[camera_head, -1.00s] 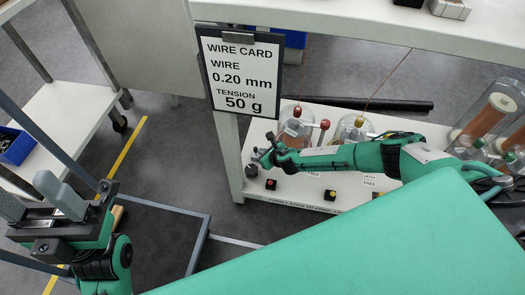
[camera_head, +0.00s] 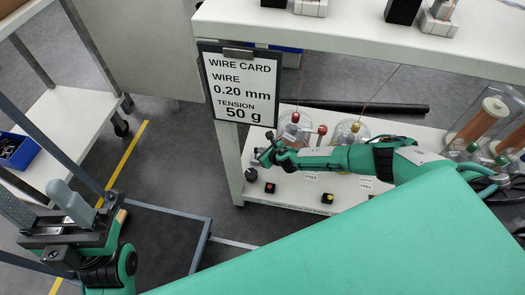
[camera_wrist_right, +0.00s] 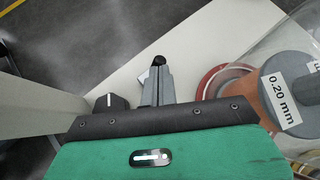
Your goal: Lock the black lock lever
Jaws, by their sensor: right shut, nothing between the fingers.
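My right gripper (camera_head: 262,157) is shut and empty over the left end of the lower shelf in the head view. In the right wrist view its grey fingers (camera_wrist_right: 160,82) are together. A small black ball end (camera_wrist_right: 159,61) shows right at the fingertips; it may be the lock lever's tip, and I cannot tell whether they touch. A dark upright tip (camera_head: 270,135) shows by this gripper in the head view. The lever's body and pivot are hidden. My left gripper (camera_head: 43,215) is open and empty, far left of the shelf.
A black knob with a white line (camera_wrist_right: 110,102) sits left of the fingers. A spool marked 0.20 mm (camera_wrist_right: 283,100) stands close on the right under a clear cover. The wire card (camera_head: 240,85) hangs at the upper shelf's corner. Red (camera_head: 269,188) and yellow (camera_head: 328,198) buttons sit along the front.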

